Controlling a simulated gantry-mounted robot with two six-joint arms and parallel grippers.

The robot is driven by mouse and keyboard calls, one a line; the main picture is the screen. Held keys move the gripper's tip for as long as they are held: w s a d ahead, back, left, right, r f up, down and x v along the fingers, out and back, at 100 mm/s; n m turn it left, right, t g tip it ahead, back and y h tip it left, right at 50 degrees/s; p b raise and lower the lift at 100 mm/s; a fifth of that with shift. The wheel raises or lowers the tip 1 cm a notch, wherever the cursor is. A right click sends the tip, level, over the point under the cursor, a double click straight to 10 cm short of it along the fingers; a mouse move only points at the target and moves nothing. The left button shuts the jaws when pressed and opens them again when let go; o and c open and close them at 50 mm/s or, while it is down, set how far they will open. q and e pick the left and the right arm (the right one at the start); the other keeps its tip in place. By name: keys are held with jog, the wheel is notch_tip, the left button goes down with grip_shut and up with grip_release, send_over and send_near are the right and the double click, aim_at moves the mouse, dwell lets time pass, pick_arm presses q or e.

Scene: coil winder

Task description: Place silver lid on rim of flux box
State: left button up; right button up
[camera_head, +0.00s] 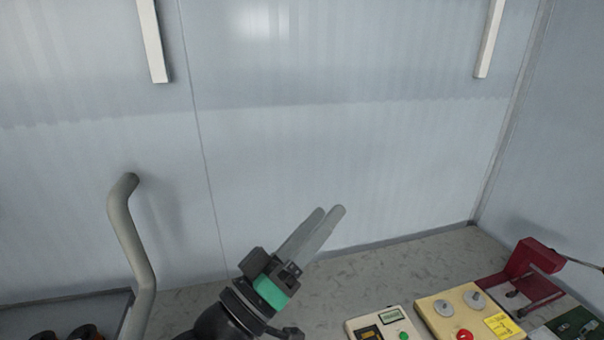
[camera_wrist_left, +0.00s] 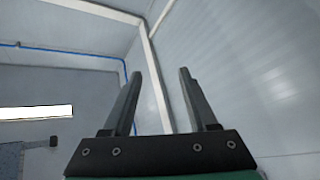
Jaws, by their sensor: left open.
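My left gripper (camera_head: 329,214) reaches up from the bottom middle of the head view, its two grey fingers pointing up and to the right in front of the pale wall. In the left wrist view its fingers (camera_wrist_left: 157,78) stand apart with nothing between them, so it is open and empty. It touches nothing that I can see. I cannot make out the silver lid or the flux box in either view. My right gripper is not in view.
A cream control box (camera_head: 437,317) with knobs and a red button, a smaller meter box (camera_head: 357,325) and a red device (camera_head: 537,257) stand at the bottom right. A bent grey pipe (camera_head: 128,235) rises at the left. Pale walls (camera_head: 330,150) lie behind.

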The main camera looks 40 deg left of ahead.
pick_arm(q)
jog(key=s+d+r+m+t, duration=0.2)
jog(key=s+r+m, duration=0.2)
jog(key=r, duration=0.4)
jog(key=s+d+r+m+t, duration=0.2)
jog(key=s+r+m+t, duration=0.1)
jog(key=r, duration=0.6)
jog(key=shift+s+d+m+h, duration=0.4)
jog(key=shift+s+m, duration=0.1)
jog(key=shift+s, duration=0.45)
